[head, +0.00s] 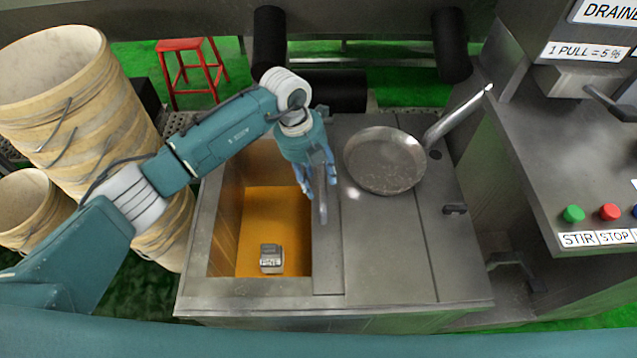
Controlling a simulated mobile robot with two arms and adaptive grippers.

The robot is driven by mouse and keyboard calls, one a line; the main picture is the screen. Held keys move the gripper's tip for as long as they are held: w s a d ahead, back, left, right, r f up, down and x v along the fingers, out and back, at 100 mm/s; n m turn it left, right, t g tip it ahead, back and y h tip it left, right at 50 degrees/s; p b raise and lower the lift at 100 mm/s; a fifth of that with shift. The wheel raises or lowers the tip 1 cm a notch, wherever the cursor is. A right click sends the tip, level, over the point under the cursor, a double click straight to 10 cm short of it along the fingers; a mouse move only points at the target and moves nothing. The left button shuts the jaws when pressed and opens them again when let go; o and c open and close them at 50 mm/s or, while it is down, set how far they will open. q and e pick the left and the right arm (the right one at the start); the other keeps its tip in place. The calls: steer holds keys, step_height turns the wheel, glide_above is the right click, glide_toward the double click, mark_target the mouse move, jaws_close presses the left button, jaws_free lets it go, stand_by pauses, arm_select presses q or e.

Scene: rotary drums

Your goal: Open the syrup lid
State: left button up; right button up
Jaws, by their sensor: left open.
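A steel tank (196,300) stands in front of me, with its left compartment open. Amber syrup (258,212) shows inside it, with a small grey labelled block (271,258) near the front. A grey lid panel (329,262) borders the opening on the right. My left gripper (318,184) points down over the right edge of the opening, jaws open. A grey bar (321,200), seemingly a handle, shows at its fingers; I cannot tell whether they touch it. My right gripper is not in view.
A metal pan (384,160) rests on the tank's top, right of my gripper, its handle pointing back right. Stacked buckets (75,110) stand at left and a red stool (187,62) behind. A machine with buttons (573,214) stands at right.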

arm_select(q)
step_height(320, 180, up, 9)
steer(key=a, duration=0.1)
steer(key=shift+a+f, duration=0.2)
steer(key=shift+a, duration=0.1)
steer(key=shift+s, duration=0.1)
